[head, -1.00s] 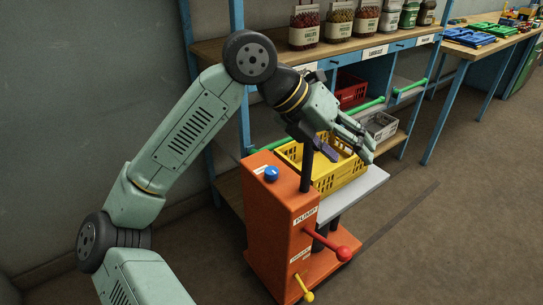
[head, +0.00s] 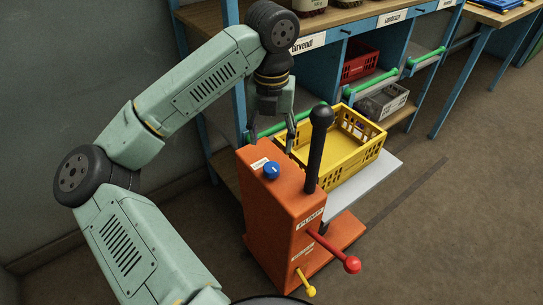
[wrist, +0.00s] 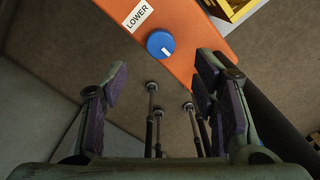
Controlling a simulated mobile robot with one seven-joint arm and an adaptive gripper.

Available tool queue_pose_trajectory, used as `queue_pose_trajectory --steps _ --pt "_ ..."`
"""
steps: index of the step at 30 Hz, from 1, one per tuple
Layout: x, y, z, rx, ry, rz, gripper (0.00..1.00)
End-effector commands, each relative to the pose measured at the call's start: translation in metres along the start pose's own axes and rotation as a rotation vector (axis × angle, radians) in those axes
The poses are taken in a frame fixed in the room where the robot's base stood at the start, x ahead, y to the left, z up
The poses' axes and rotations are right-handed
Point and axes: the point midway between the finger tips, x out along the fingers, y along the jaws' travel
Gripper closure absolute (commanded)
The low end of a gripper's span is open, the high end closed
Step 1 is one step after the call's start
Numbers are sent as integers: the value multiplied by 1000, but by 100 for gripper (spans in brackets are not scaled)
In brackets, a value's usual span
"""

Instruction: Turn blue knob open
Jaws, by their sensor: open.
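The blue knob (head: 271,171) sits on the top of the orange pump unit (head: 276,204), near its left end, beside a white label. In the wrist view the round blue knob (wrist: 160,44) has a white mark on its lower right, and the label beside it reads LOWER (wrist: 138,15). My gripper (head: 285,143) is above and behind the unit in the head view. In the wrist view my gripper (wrist: 160,88) is open and empty, its fingers wide apart, with the knob ahead of and between them, not touched.
A black upright handle (head: 317,148) rises from the unit close to the knob. A red-knobbed lever (head: 351,264) and a yellow-knobbed lever (head: 311,291) stick out in front. A yellow crate (head: 376,158) stands behind on a grey platform. Floor on the right is clear.

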Motion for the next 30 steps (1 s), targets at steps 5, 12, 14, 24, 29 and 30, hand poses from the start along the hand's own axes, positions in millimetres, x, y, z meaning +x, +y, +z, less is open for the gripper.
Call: queue_pose_trajectory --steps 5,12,14,24,29,30 --pt "33 -1 -1 0 3 -5 46" --pt "73 -1 -1 1 2 -4 46" --pt "79 -1 0 0 0 -4 46" --pt "90 0 0 1 -1 -1 46" --pt "90 -1 0 1 -1 -2 51" --pt "90 -1 0 1 -1 -2 54"
